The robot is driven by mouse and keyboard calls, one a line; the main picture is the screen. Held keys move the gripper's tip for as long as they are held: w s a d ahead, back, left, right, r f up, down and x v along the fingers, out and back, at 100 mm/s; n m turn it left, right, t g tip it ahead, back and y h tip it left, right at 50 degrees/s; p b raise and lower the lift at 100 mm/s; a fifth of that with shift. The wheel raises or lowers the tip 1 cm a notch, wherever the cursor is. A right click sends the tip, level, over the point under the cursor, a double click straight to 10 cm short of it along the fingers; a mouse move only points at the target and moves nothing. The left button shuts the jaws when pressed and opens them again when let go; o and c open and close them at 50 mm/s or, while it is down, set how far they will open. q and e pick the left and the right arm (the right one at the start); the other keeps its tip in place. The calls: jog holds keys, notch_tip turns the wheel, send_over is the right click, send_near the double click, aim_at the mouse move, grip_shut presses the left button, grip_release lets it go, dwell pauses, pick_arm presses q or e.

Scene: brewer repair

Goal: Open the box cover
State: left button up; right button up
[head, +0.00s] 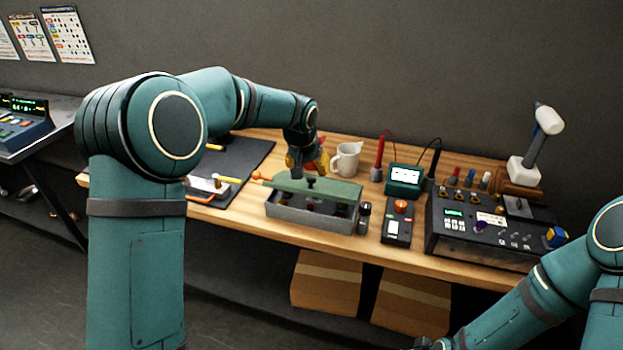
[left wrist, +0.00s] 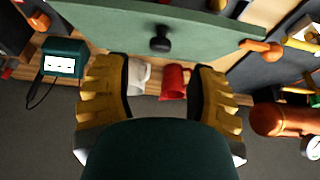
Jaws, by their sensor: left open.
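The grey box (head: 300,217) stands near the front edge of the wooden bench in the head view. Its green cover (head: 340,190) with a black knob (head: 311,183) is over the back of the box, and dark contents show below its front edge. Whether it is hinged, I cannot tell. My left gripper (head: 306,166) is behind the cover, fingers open and apart. In the left wrist view, the cover (left wrist: 215,35) and knob (left wrist: 160,43) lie beyond my open yellow fingers (left wrist: 160,68), with nothing held between them. My right gripper is outside the frame; only its arm shows at lower right.
A white mug (head: 347,158) and a red mug (left wrist: 174,82) stand behind the box. A small meter (head: 403,178), a dark handset (head: 397,229) and a control panel (head: 480,240) are to the right. A dark mat (head: 243,160) with tools is to the left.

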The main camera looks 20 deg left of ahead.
aim_at(311, 178)
pick_arm(q)
jog(key=x, duration=0.6)
jog(key=shift+w+f, duration=0.1)
grip_shut()
